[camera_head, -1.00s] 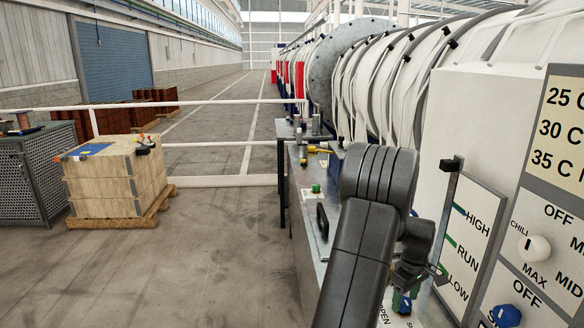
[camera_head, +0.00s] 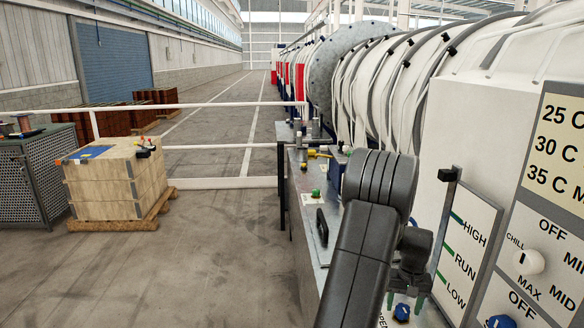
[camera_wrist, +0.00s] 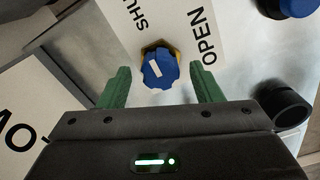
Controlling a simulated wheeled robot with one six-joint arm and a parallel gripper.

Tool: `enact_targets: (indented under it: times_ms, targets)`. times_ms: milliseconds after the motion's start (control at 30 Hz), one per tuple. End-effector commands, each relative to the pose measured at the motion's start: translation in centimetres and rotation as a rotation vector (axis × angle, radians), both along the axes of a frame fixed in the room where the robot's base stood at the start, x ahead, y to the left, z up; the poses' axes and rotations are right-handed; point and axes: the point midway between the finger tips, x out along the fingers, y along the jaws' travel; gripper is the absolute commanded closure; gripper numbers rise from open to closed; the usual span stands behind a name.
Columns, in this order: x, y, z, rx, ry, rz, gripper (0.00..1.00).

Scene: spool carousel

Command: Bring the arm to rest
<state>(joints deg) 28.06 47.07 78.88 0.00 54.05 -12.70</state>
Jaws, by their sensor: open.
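My gripper (camera_head: 404,306) is at the lower right in the head view, pointing down beside the tall white machine (camera_head: 482,118). Its two green fingers also show in the wrist view (camera_wrist: 160,68). They are apart, with nothing held. A blue knob (camera_wrist: 160,70) with a white mark shows between and just beyond the fingertips, with clear gaps on both sides. It also shows below the fingers in the head view (camera_head: 401,313). Its plate carries the words OPEN and a partly cut SHU. My dark arm fills the lower middle of the head view.
A vertical lever (camera_head: 448,175) by the HIGH, RUN, LOW scale stands close right of my gripper. A bench with a green button (camera_head: 316,193) and a black handle (camera_head: 322,226) lies left of my arm. A wooden crate (camera_head: 115,180) stands farther left. The floor between is clear.

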Motion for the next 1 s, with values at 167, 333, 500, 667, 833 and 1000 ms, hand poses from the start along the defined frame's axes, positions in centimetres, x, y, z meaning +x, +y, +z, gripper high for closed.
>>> enact_targets:
  times_ms: [167,333,500,667,833,1000]
  targets:
    - [-0.01,0.0,0.26,0.0,0.001,-0.145,0.41]
    - [-0.02,0.01,0.22,0.0,0.001,-0.278,0.41]
    - [-0.01,0.0,0.17,0.0,0.0,-0.377,0.41]
    - [-0.01,0.0,0.09,0.0,0.0,-0.426,0.41]
    - [0.0,0.0,0.01,0.0,0.0,-0.439,0.41]
    - [0.0,0.0,0.0,0.0,0.0,-0.438,0.41]
